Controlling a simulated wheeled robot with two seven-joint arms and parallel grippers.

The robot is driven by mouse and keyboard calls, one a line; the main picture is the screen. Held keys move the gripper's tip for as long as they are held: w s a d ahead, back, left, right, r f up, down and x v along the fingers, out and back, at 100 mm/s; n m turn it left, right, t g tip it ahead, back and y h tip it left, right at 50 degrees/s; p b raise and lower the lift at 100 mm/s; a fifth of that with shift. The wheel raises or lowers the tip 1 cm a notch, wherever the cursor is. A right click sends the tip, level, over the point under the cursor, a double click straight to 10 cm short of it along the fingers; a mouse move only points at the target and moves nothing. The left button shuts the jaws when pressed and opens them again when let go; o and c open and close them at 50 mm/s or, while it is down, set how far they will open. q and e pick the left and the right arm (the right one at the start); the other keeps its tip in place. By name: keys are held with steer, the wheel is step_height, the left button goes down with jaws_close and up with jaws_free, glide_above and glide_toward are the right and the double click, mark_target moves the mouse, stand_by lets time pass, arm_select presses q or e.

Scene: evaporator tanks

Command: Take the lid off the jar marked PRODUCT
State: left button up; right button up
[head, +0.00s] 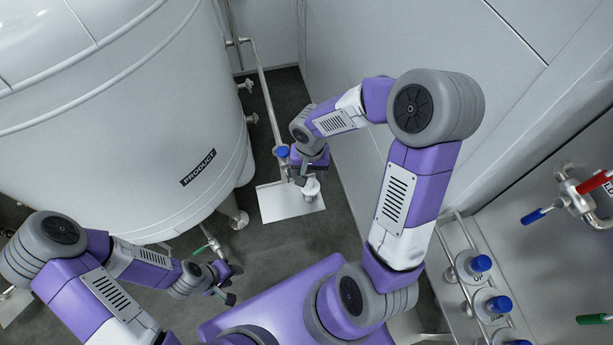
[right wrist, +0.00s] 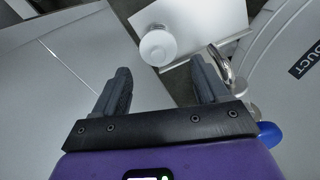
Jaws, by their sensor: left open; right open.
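A small pale jar (head: 311,188) with a round white top stands on a light metal plate (head: 290,208) by the tank. No marking on it is readable. In the right wrist view the white top (right wrist: 158,47) lies just beyond and between my open fingertips. My right gripper (head: 310,176) is open and close to the jar, partly covering it in the head view; its fingers show in the right wrist view (right wrist: 160,70). My left gripper (head: 229,283) is open and empty at lower left, away from the jar. The word PRODUCT is on the large white tank (head: 120,120).
A pipe with a blue-handled valve (head: 281,152) rises beside the plate, close to my right gripper. A pale wall (head: 385,50) stands to the right. Dark floor (head: 330,225) is clear in front of the plate.

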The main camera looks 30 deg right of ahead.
mark_target(311, 184)
steer(key=f, duration=0.4)
steer(key=f+b, duration=0.1)
steer(key=f, duration=0.1)
steer(key=shift+s+f, duration=0.15)
steer(key=shift+s, duration=0.15)
steer(key=c, duration=0.8)
